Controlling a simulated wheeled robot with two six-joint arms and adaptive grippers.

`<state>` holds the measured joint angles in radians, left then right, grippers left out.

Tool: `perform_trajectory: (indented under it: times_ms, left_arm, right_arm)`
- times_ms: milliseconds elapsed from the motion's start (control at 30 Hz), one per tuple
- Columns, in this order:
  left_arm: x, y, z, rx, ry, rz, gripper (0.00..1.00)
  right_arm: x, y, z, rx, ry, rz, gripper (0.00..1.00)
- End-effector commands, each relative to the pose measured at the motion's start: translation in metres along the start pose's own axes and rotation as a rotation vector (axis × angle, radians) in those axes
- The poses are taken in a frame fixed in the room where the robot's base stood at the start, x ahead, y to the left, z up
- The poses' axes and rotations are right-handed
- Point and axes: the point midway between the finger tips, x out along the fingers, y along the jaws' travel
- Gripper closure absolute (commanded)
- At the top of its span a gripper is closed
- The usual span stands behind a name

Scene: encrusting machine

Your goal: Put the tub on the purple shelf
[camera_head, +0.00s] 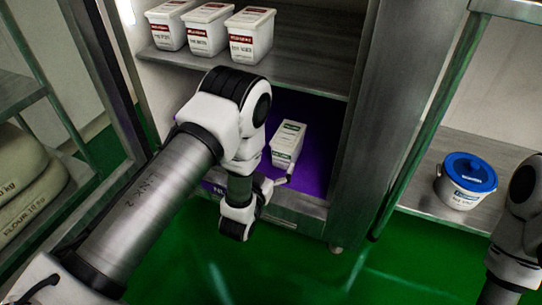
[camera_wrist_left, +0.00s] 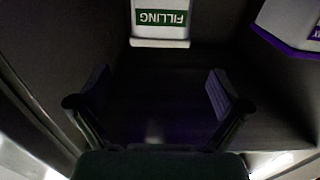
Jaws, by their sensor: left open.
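A white tub (camera_head: 288,140) with a green label stands on the purple shelf (camera_head: 313,173), the low shelf of the steel cabinet. In the left wrist view the tub (camera_wrist_left: 160,30) shows at the top, and its label reads FILLING upside down. My left gripper (camera_head: 277,183) is at the front of the shelf, just short of the tub. In the wrist view its two fingers (camera_wrist_left: 156,97) are spread with nothing between them, apart from the tub. My right arm shows at the right edge of the head view; its gripper is out of view.
Several white tubs with red labels (camera_head: 207,29) stand on the shelf above. A white bucket with a blue lid (camera_head: 466,181) is on the right rack. Sacks (camera_head: 22,172) lie on the left rack. A white, purple-edged thing (camera_wrist_left: 290,25) is partly visible at the wrist view's upper right.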

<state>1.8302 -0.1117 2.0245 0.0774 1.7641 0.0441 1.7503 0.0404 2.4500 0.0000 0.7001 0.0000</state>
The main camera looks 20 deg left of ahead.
Motion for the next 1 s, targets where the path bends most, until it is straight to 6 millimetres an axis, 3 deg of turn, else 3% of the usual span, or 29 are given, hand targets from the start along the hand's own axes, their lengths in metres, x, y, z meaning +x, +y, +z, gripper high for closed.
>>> perform_trajectory:
  times_ms: [100, 267, 333, 400, 467, 500, 567, 600, 700, 800, 900, 1000]
  left_arm:
    - [-0.011, 0.0, -0.001, 0.0, -0.001, 0.0, 0.0]
    - [-0.013, 0.0, 0.001, 0.0, -0.001, 0.0, 0.0]
    - [-0.017, -0.003, 0.011, 0.001, -0.05, -0.005, 0.0]
    - [-0.033, -0.009, 0.04, 0.001, -0.188, -0.017, 0.0]
    - [-0.062, -0.018, 0.076, -0.001, -0.382, -0.031, 0.0]
    - [-0.09, -0.023, 0.104, -0.003, -0.539, -0.041, 0.0]
    - [-0.143, -0.029, 0.14, -0.011, -0.787, -0.052, 0.0]
    - [-0.181, -0.032, 0.158, -0.019, -0.947, -0.057, 0.0]
    - [-0.272, -0.033, 0.179, -0.04, -1.288, -0.06, 0.0]
    - [-0.33, -0.031, 0.18, -0.056, -1.497, -0.054, 0.0]
    - [-0.35, -0.03, 0.178, -0.062, -1.573, -0.05, 0.0]
    - [-0.351, -0.03, 0.178, -0.062, -1.577, -0.05, 0.0]
  right_arm:
    - [-0.006, 0.0, 0.0, -0.001, -0.001, 0.0, 0.6]
    - [-0.004, 0.0, 0.0, -0.001, -0.001, 0.0, 0.6]
    - [-0.004, 0.0, 0.0, -0.001, -0.001, 0.0, 0.6]
    - [-0.004, 0.0, 0.0, -0.001, -0.001, 0.0, 0.6]
    - [-0.004, 0.0, 0.0, -0.001, -0.001, 0.0, 0.6]
    - [-0.004, 0.0, 0.0, -0.001, -0.001, 0.0, 0.6]
    - [-0.004, 0.0, 0.0, -0.001, -0.001, 0.0, 0.6]
    - [-0.004, 0.0, 0.0, -0.001, -0.001, 0.0, 0.6]
    - [-0.004, 0.0, 0.0, -0.001, -0.001, 0.0, 0.6]
    - [-0.004, 0.0, 0.0, -0.001, 0.0, 0.0, 0.6]
    - [-0.004, 0.0, 0.0, -0.001, 0.0, 0.0, 0.6]
    - [-0.004, 0.0, 0.0, -0.001, 0.0, 0.0, 0.6]
